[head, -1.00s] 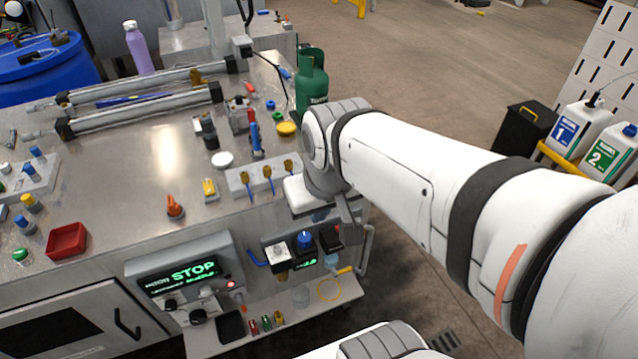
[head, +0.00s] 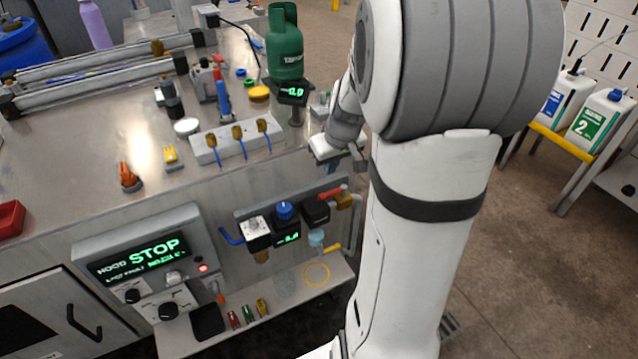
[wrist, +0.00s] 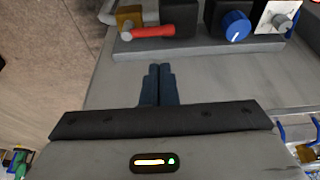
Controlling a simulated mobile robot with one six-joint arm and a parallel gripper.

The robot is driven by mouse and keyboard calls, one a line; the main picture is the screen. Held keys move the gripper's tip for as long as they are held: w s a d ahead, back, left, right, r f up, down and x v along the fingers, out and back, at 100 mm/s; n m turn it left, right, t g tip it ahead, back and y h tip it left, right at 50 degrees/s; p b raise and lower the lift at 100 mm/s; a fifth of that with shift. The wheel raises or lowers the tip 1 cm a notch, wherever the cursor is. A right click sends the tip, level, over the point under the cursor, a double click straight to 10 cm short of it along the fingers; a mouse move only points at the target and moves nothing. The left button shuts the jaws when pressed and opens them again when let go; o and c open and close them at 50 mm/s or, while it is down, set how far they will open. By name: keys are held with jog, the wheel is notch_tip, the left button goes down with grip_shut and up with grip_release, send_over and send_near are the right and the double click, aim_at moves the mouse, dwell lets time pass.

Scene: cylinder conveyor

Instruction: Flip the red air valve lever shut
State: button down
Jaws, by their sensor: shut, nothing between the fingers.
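The red lever (head: 331,193) sits on a brass valve (head: 345,201) at the right end of the air unit on the bench front. In the wrist view the red lever (wrist: 153,31) lies nearly level, reaching right from the brass valve (wrist: 130,18) alongside a dark block. My gripper (head: 331,168) is just above the lever in the head view. In the wrist view my gripper (wrist: 160,68) has its two dark blue fingers together, empty, pointing toward the lever with a visible gap between them.
Beside the valve are a blue regulator knob (head: 284,210) and a white-topped block (head: 254,228). Below is a shelf (head: 335,285) with a yellow ring. A green gas bottle (head: 284,45) and a small display (head: 293,91) stand on the bench near my wrist.

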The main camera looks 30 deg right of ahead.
aim_at(320, 193)
jog(key=x, duration=1)
jog(key=shift+b, duration=0.35)
jog(key=shift+a+f+b, duration=0.1)
jog(key=shift+a+b, duration=0.05)
jog(key=shift+b, duration=0.2)
